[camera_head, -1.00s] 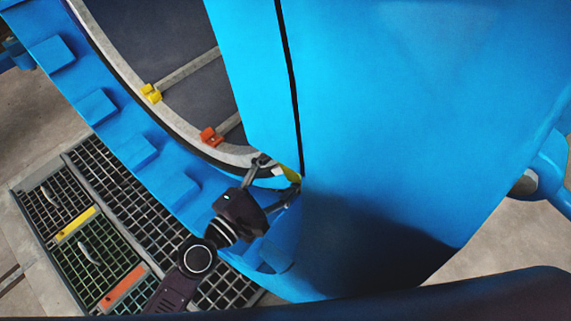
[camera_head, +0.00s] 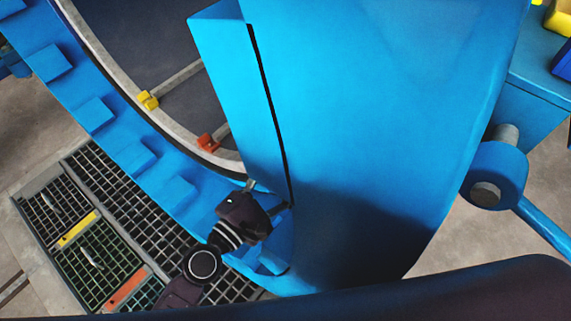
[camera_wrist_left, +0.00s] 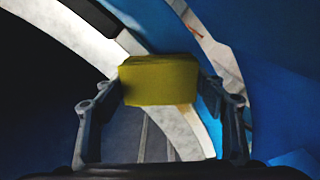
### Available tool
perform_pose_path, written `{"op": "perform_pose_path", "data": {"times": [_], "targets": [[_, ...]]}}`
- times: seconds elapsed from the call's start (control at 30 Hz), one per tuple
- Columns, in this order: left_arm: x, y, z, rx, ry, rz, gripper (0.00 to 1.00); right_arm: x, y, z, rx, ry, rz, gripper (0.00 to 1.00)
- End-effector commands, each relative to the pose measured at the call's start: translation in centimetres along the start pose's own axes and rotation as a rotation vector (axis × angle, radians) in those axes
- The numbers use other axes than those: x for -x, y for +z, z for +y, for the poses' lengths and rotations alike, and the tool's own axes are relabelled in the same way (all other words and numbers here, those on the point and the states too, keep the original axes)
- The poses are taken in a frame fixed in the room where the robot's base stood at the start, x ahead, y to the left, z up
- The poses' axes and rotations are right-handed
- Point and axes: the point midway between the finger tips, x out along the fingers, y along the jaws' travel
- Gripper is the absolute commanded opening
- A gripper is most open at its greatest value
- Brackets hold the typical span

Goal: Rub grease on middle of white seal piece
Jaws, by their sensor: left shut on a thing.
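My left gripper (camera_head: 268,197) is at the gap between the big blue door (camera_head: 380,120) and the vessel rim in the head view. It is shut on a yellow block (camera_wrist_left: 158,80), which sits between its fingers in the left wrist view. The block is hidden in the head view. A curved white strip with brownish marks (camera_wrist_left: 217,55), possibly the seal piece, runs behind and right of the block. I cannot tell whether they touch. A wider pale band (camera_wrist_left: 90,38) curves in from the left. My right gripper is not in view.
The blue vessel flange (camera_head: 97,112) with a pale inner rim surrounds the dark opening. A yellow clip (camera_head: 147,100) and an orange clip (camera_head: 208,142) are inside. Floor grating (camera_head: 120,205) lies below left. A blue hinge cylinder (camera_head: 492,175) stands right of the door.

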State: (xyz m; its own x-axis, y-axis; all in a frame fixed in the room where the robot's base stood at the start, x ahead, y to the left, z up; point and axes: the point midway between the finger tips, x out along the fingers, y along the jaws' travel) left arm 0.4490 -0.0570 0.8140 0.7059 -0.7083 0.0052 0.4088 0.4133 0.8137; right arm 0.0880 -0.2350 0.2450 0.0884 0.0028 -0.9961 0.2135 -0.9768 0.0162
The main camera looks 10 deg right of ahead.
Motion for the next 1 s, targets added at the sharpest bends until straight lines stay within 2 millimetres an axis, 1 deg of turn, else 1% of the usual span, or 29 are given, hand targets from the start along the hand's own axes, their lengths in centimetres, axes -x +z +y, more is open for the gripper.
{"op": "perform_pose_path", "data": {"times": [0.03, 0.27, 0.7, 0.93, 0.97, 1.0], "targets": [[0.0, 0.4, 0.3, 0.000, 0.001, 0.000, 0.40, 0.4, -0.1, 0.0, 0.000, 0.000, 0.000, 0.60], [0.0, 0.0, -0.1, -0.001, 0.000, 0.002, 0.40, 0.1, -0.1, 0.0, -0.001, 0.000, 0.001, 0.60], [0.2, -3.1, -2.1, -0.002, -0.002, 0.002, 0.40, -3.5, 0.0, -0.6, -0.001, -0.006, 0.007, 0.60], [0.2, -3.6, -2.2, -0.001, -0.002, 0.002, 0.40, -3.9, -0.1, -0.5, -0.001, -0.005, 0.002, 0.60], [0.2, -3.7, -2.3, -0.001, -0.002, 0.002, 0.40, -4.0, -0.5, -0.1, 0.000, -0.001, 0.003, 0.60], [0.2, -3.9, -2.4, -0.001, -0.002, 0.002, 0.40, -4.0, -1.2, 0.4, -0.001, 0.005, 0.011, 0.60]]}}
